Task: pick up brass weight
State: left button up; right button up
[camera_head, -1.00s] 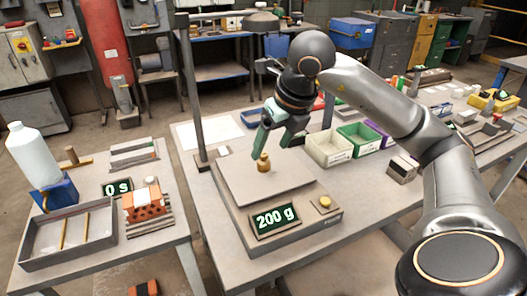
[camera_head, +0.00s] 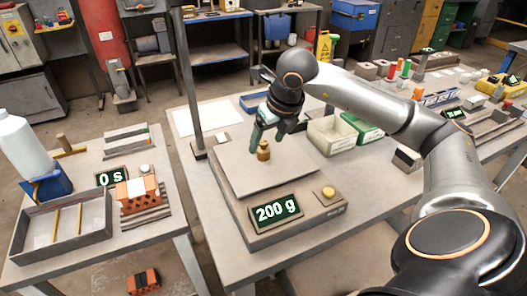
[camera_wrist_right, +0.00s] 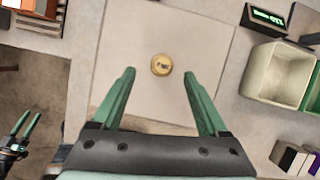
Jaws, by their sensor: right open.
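The brass weight (camera_head: 263,151) stands upright on the flat plate of the scale (camera_head: 300,172), whose display reads 200 g. My right gripper (camera_head: 266,140) is open, right at the weight in the head view, with a green finger beside it. In the right wrist view the round top of the weight (camera_wrist_right: 161,65) shows centred just beyond the two spread fingertips of the right gripper (camera_wrist_right: 159,74); nothing is between the jaws' inner faces. My left gripper (camera_wrist_right: 26,125) shows at the lower left of the right wrist view, fingers apart and empty.
A post (camera_head: 190,85) rises behind the scale's left side. A cream bin (camera_head: 325,136) and a green bin (camera_head: 362,134) stand to the right. A left table holds a grey tray (camera_head: 98,222), a brick (camera_head: 138,190) and a white bottle (camera_head: 22,145). A gap separates the tables.

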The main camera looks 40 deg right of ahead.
aim_at(265, 145)
jog(key=x, duration=0.4)
jog(key=shift+d, duration=0.1)
grip_shut()
dwell(0.5)
jog(key=shift+r, duration=0.1)
